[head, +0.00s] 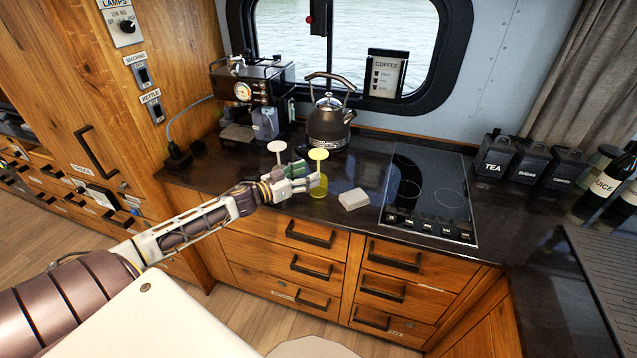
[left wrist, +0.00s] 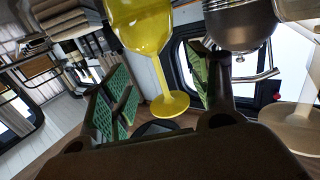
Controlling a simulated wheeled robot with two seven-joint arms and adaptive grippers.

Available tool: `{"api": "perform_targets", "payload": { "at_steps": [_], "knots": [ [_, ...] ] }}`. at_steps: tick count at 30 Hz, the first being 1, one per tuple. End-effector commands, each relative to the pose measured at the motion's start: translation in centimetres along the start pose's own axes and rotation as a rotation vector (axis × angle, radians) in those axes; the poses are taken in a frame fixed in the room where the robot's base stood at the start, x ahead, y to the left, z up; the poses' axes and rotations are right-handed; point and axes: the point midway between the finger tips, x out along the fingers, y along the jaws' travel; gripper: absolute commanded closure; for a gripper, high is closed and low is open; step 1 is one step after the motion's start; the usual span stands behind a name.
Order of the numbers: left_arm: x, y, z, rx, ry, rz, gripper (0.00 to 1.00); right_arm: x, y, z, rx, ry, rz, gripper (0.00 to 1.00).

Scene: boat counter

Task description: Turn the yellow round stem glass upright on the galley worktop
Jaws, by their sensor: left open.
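The yellow round stem glass (head: 318,187) stands upside down near the front edge of the dark worktop (head: 360,160), its flat foot (head: 318,154) on top. In the left wrist view, the yellow glass (left wrist: 146,25) shows with its stem and foot between the two finger pads. My left gripper (head: 300,178) is open and reaches in from the left at the glass's stem height. In the left wrist view the left gripper (left wrist: 160,95) has visible gaps on both sides of the stem. I cannot tell whether either finger touches the glass. My right gripper is not in view.
A clear, upside-down stem glass (head: 277,147) stands behind my left gripper. A pale block (head: 353,199) lies right of the yellow glass, before the hob (head: 430,194). A kettle (head: 329,125) and coffee machine (head: 252,90) stand behind. Worktop between block and kettle is clear.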

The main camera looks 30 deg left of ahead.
Motion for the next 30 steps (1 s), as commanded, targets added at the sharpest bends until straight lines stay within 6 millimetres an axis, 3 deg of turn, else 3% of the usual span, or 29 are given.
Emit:
{"api": "perform_targets", "payload": {
  "at_steps": [30],
  "knots": [
    [4.8, 0.3, -0.1, 0.0, 0.002, 0.0, 0.39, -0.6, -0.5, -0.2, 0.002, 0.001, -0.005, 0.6]
  ]
}}
